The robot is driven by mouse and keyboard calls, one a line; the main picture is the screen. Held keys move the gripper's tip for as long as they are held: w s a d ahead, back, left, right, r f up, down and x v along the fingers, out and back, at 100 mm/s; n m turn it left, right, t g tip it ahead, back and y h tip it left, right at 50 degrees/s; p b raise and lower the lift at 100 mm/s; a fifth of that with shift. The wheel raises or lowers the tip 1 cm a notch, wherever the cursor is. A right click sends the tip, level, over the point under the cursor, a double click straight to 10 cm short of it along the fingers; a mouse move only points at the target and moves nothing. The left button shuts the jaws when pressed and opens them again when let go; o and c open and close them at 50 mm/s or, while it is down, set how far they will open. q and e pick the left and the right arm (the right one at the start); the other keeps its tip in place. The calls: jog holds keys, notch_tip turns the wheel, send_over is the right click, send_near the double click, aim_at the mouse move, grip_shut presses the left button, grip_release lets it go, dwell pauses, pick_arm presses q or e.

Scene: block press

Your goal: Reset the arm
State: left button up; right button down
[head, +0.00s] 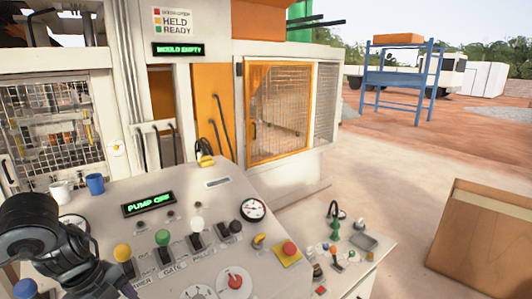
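My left arm comes in from the left edge, dark and jointed, over the lower left of the control panel (205,205). Its gripper end (118,286) is near the bottom edge, beside the lever with the yellow knob. The fingers are cut off or too small to tell whether they are open or shut. My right arm and gripper are not in view. The panel carries levers with yellow (122,252), green (162,237), white (197,223) and black (236,227) knobs. A lit display (149,203) on it seems to read PUMP OFF.
A white mug (61,191) and a blue mug (95,184) stand at the panel's left. A red button (289,248) and a gauge (253,209) are at its right. The press's upper display (178,49) reads MOULD EMPTY. An orange mesh door (280,110) stands behind.

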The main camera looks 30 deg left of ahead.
pick_arm(q)
jog(key=s+d+f+g+h+b, duration=0.1)
jog(key=s+d+f+h+b, duration=0.2)
jog(key=d+f, duration=0.8)
jog(key=s+d+f+g+h+b, duration=0.15)
jog(key=d+f+h, duration=0.25)
jog(key=d+f, duration=0.75)
jog(key=w+d+f+n+t+h+b, duration=0.1)
jog(key=d+f+n+t+b, duration=0.1)
jog(key=d+f+n+t, duration=0.3)
jog(key=w+d+f+n+t+b, duration=0.1)
jog(key=d+f+t, duration=0.15)
jog(key=d, duration=0.55)
jog(key=s+a+f+n+g+y+b, duration=0.1)
jog(key=s+a+f+n+g+y, duration=0.15)
jog(key=a+n+y, duration=0.3)
jog(key=s+a+f+n+g+y, duration=0.1)
jog(key=s+a+f+n+y, duration=0.25)
jog(key=a, duration=0.35)
notch_tip(320, 180, up, 25)
jog(key=p, duration=2.3)
jog(key=shift+d+p, duration=0.25)
jog(key=shift+p, duration=0.15)
